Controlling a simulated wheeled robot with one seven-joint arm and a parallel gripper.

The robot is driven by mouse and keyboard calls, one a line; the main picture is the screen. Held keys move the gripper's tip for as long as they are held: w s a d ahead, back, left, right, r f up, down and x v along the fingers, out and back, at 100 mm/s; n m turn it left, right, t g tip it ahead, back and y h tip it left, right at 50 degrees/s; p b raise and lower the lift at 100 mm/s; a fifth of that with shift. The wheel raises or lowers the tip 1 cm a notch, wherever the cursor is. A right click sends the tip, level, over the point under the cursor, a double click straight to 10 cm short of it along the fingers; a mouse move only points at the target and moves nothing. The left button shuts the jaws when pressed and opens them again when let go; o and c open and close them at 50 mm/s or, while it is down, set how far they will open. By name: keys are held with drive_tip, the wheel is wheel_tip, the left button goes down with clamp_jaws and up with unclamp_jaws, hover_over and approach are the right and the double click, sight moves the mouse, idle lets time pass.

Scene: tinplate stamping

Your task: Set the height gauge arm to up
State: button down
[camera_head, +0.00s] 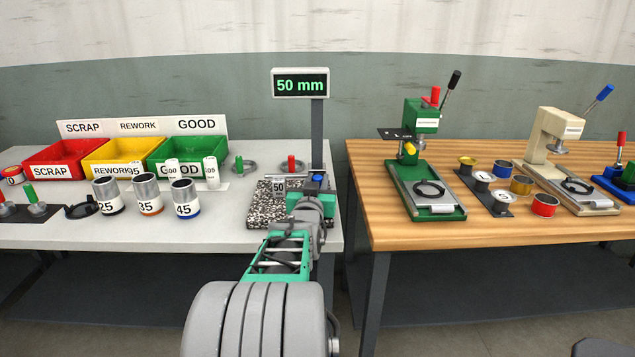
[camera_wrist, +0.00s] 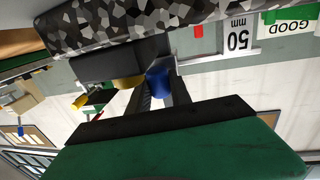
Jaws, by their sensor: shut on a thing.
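The height gauge stands on the grey bench in the head view, with a speckled stone base (camera_head: 262,208), a dark upright column (camera_head: 318,135) and a display (camera_head: 300,83) reading 50 mm. A blue grip (camera_head: 317,177) shows low in front of the column, just past my gripper (camera_head: 313,192). In the wrist view my gripper (camera_wrist: 160,88) is shut on the blue grip (camera_wrist: 158,80), between its two dark fingers. The speckled base (camera_wrist: 130,22) lies along the top of that view. My arm hides part of the base and most of the gauge arm in the head view.
Red, yellow and green bins (camera_head: 190,150) stand at the back left. Grey cans (camera_head: 147,192) marked with numbers stand left of the gauge. A wooden table (camera_head: 385,225) with a green press (camera_head: 425,150) is to the right, past a gap.

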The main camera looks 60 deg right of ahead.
wheel_tip(320, 180, up, 16)
drive_tip(key=shift+f+p, duration=0.1)
drive_tip(key=shift+p, duration=1.1)
drive_tip(key=c, duration=1.5)
unclamp_jaws()
drive_tip(key=o, duration=0.3)
drive_tip(key=shift+f, duration=0.15)
drive_tip(key=shift+o, duration=0.2)
drive_tip(key=v, duration=0.8)
drive_tip(key=shift+b, duration=0.3)
drive_tip(key=shift+w, duration=0.1)
